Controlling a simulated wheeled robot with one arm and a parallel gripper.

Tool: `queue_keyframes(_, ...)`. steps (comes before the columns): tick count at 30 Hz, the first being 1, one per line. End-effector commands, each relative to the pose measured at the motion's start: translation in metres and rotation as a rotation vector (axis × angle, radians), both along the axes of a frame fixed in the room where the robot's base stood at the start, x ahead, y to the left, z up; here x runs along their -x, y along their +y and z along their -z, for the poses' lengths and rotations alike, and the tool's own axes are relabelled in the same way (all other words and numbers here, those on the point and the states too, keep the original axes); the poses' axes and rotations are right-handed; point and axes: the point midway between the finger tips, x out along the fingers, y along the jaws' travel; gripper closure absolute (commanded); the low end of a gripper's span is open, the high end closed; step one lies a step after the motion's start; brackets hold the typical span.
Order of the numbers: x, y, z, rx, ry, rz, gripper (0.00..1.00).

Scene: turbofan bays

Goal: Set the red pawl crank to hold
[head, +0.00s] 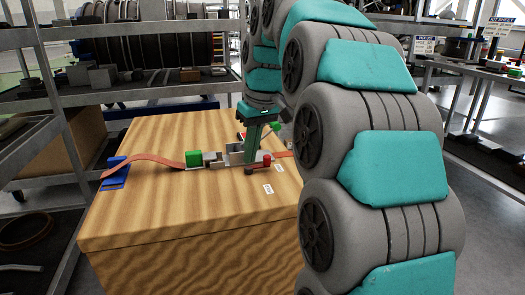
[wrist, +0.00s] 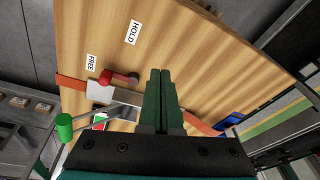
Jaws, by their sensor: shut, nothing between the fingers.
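The red pawl crank (wrist: 119,76) is in the wrist view, just left of my fingertips and apart from them in the picture. Its upright red knob is at the left end, nearer the FREE label (wrist: 91,63) than the HOLD label (wrist: 133,33). In the head view the crank (head: 267,159) shows as a small red piece right of my gripper. My gripper (wrist: 160,72) is shut and empty, its green fingers together and pointing at the wooden top. In the head view my gripper (head: 250,158) reaches down over the metal ratchet, hiding part of it.
An orange strap (head: 147,163) crosses the wooden crate (head: 160,211) to a blue fitting (head: 116,172). A green block (head: 193,158) sits beside the ratchet. A green-handled lever (wrist: 64,127) sticks out left in the wrist view. The crate's front top is clear. Shelving stands behind.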

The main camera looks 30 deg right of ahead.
Motion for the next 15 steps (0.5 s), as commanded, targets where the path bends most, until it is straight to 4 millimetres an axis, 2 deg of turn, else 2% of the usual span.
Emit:
queue_keyframes(1,-0.010,-0.010,-0.003,0.000,-0.012,0.000,1.00)
queue_keyframes(6,-0.036,-0.041,-0.022,0.012,-0.069,-0.010,1.00)
queue_keyframes(12,-0.054,-0.070,-0.037,0.030,-0.115,-0.020,1.00)
queue_keyframes(15,-0.058,-0.078,-0.041,0.036,-0.128,-0.023,1.00)
